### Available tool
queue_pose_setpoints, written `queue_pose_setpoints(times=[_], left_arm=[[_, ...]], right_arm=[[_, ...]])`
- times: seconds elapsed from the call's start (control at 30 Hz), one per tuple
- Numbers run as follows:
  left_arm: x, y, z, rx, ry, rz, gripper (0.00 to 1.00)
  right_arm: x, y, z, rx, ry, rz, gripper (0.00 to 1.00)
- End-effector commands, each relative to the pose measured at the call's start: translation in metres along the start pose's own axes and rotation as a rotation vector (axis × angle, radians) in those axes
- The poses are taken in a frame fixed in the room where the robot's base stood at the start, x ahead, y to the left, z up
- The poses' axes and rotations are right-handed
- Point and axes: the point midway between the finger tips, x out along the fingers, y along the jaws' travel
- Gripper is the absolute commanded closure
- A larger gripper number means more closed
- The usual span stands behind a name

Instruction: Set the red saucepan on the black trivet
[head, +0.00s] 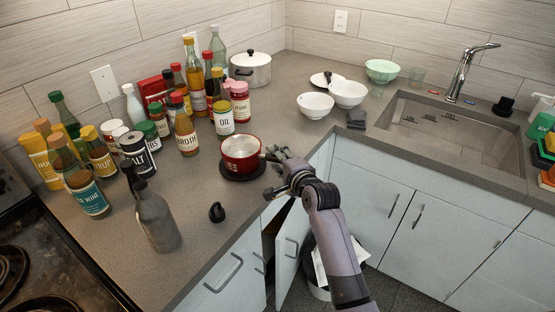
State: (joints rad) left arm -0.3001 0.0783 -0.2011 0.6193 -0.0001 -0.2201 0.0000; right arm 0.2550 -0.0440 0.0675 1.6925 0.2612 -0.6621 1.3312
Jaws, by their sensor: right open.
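The red saucepan (238,164) sits upright in the head view, left of my right gripper. The round black trivet (238,176) shows under its base, and the pan appears to rest on it. The pan's handle points right, toward my gripper, and its end is partly hidden there. My right gripper (274,172) is open just right of the pan, at the counter's front edge. I cannot tell whether it touches the handle. My left gripper is not in view.
Several bottles and jars crowd the counter to the left, with the oil bottle (223,116) close behind the pan. A small black object (217,212) lies in front. White bowls (315,105) stand behind right. A cabinet door (291,250) hangs open below my arm.

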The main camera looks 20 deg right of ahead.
Motion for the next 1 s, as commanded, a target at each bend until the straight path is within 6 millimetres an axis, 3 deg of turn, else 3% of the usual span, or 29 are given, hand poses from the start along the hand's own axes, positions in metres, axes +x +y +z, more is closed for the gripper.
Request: queue_pose_setpoints(times=[0.23,0.33,0.8,1.0], left_arm=[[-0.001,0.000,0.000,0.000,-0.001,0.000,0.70],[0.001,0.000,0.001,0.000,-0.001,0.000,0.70],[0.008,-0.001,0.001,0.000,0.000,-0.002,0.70],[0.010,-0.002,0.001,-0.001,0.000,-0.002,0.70]], right_arm=[[-0.001,-0.004,0.000,-0.001,0.000,-0.001,0.60],[-0.010,-0.002,0.000,0.000,0.000,-0.001,0.60],[-0.099,-0.001,0.000,0.000,0.001,0.000,0.60],[-0.118,-0.003,0.000,0.000,0.000,0.000,0.60]])
